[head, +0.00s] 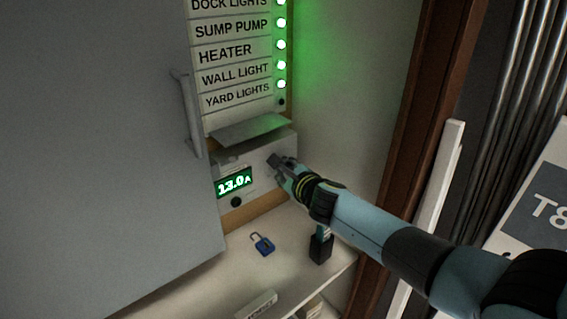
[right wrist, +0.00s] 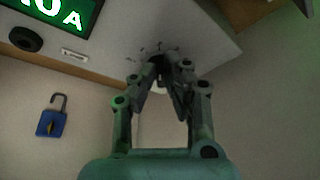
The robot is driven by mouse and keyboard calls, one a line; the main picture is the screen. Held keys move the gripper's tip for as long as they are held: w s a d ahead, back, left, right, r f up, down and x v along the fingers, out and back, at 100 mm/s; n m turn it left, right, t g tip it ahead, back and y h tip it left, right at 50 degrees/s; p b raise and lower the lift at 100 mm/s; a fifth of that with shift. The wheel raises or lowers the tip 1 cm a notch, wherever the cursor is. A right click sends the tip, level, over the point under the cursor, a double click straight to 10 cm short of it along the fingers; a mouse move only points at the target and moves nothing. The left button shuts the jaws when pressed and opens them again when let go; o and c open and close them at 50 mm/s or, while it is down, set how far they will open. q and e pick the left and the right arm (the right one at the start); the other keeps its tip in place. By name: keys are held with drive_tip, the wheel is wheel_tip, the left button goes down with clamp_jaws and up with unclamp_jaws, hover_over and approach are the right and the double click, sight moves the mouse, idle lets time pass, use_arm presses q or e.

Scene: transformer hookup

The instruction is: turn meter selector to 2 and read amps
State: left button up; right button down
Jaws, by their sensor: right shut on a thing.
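The meter (head: 263,168) is a pale box under the label panel in the head view. Its green display (head: 234,183) reads 13.0A; the right wrist view shows only part of the display (right wrist: 48,14). My right gripper (head: 276,165) is at the right part of the meter's face. In the right wrist view its fingers (right wrist: 165,65) are closed together on the selector, which they mostly hide. Small marks show on the face around the fingertips, but I cannot read which position the selector points to. My left gripper is not in view.
A blue padlock (head: 262,244) with its shackle open lies on the white shelf (head: 225,262). A dark-based tool (head: 321,247) stands below my right arm. A grey door (head: 110,130) fills the left. Label rows with green lamps (head: 281,45) are above; the lowest lamp is dark.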

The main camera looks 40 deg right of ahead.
drive_tip(key=shift+w+d+r, duration=0.1)
drive_tip(key=shift+r, duration=0.05)
drive_tip(key=c, duration=1.1)
unclamp_jaws()
drive_tip(key=shift+w+f, duration=0.15)
drive_tip(key=shift+f, duration=0.05)
drive_tip(key=v, duration=1.2)
drive_tip(key=shift+d, duration=0.1)
